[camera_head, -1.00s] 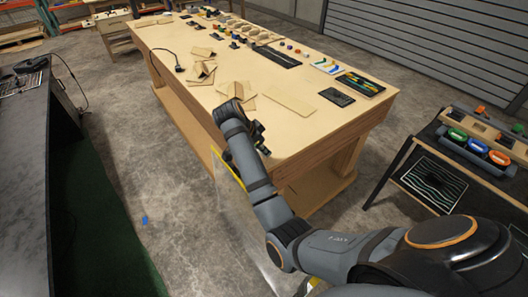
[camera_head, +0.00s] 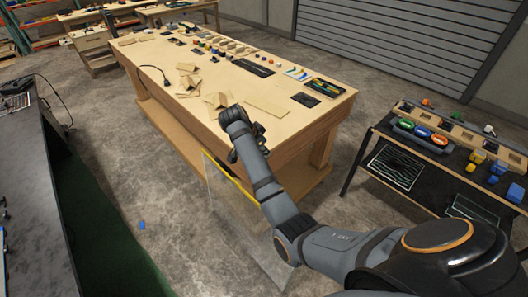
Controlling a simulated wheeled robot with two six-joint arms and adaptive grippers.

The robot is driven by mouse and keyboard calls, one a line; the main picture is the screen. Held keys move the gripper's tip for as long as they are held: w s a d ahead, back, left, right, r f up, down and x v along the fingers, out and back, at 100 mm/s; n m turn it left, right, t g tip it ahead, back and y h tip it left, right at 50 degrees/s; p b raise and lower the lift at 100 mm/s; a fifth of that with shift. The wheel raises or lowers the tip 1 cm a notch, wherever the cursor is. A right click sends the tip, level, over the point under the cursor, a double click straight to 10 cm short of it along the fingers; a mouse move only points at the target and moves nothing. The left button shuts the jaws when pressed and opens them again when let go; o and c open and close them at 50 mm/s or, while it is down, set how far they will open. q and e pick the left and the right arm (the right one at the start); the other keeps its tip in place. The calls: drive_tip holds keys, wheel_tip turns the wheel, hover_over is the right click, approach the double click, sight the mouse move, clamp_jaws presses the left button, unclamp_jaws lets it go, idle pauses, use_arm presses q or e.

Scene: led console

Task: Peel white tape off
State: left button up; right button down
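My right arm reaches in from the lower right. My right gripper (camera_head: 258,137) is a small dark shape just past the wrist, in front of the workbench's near edge. Its fingers are too small and partly hidden, so I cannot tell whether they are open or shut. A clear, thin panel (camera_head: 226,212) with a yellow strip (camera_head: 229,176) along its upper edge hangs below the wrist, partly behind my forearm. I cannot tell what holds it. I cannot make out any white tape. My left gripper is not in view.
A wooden workbench (camera_head: 190,115) with cardboard pieces and small parts stands ahead. A black shelf unit (camera_head: 372,135) at right carries coloured rolls (camera_head: 422,132) and yellow and blue blocks. A dark counter (camera_head: 30,190) is at left.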

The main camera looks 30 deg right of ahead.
drive_tip(key=shift+r+p, duration=0.7)
drive_tip(key=shift+r, duration=0.05)
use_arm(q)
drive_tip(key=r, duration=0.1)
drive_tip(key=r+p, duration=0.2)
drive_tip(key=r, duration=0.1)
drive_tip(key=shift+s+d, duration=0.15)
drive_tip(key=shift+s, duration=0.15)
use_arm(e)
wheel_tip(320, 180, up, 2)
drive_tip(key=shift+r, duration=0.25)
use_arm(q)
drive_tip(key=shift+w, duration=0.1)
